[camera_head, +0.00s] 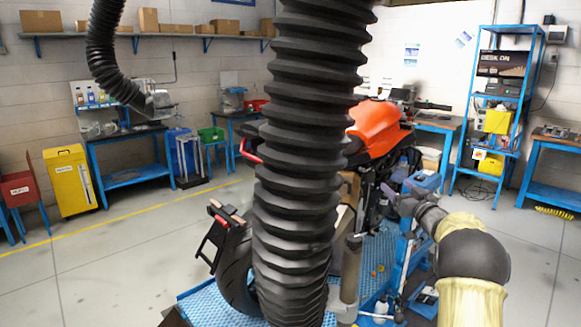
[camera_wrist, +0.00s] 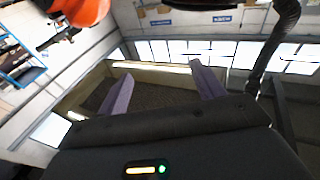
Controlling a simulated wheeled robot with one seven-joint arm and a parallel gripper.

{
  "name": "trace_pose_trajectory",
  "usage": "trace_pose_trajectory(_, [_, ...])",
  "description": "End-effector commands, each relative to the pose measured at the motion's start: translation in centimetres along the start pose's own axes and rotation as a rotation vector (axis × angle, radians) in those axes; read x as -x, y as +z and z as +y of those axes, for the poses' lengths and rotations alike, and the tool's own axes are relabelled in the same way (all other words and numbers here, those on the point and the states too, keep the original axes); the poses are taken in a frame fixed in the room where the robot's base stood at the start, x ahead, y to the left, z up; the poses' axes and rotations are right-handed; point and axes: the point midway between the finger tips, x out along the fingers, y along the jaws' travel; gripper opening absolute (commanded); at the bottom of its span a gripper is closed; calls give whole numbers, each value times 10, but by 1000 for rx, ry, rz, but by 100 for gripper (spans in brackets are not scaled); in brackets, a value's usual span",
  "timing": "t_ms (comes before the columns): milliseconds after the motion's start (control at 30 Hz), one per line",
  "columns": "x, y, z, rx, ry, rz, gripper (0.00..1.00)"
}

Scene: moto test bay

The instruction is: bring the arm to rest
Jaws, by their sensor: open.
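My gripper (camera_wrist: 163,88) shows in the wrist view with its two purple fingers spread wide apart and nothing between them. In the head view my arm comes in at the lower right, with a pale yellow sleeve and a dark joint, and my gripper (camera_head: 402,190) points left toward the motorcycle. The motorcycle (camera_head: 377,127) has an orange tank and stands on a blue work platform (camera_head: 203,300). Its orange part (camera_wrist: 84,10) also shows at the top left of the wrist view. Whether the gripper touches anything near the motorcycle, I cannot tell.
A thick black corrugated hose (camera_head: 305,165) hangs in front and hides much of the motorcycle. A blue shelf rack (camera_head: 482,150) and a workbench (camera_head: 545,170) stand at right. A yellow cabinet (camera_head: 70,180) stands at left.

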Motion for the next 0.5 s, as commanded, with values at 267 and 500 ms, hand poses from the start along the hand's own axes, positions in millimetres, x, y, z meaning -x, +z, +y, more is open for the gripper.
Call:
trace_pose_trajectory(267, [42, 26, -43, -53, 288, -288, 67])
trace_pose_trajectory(500, [129, 73, -112, -103, 407, -657, 67])
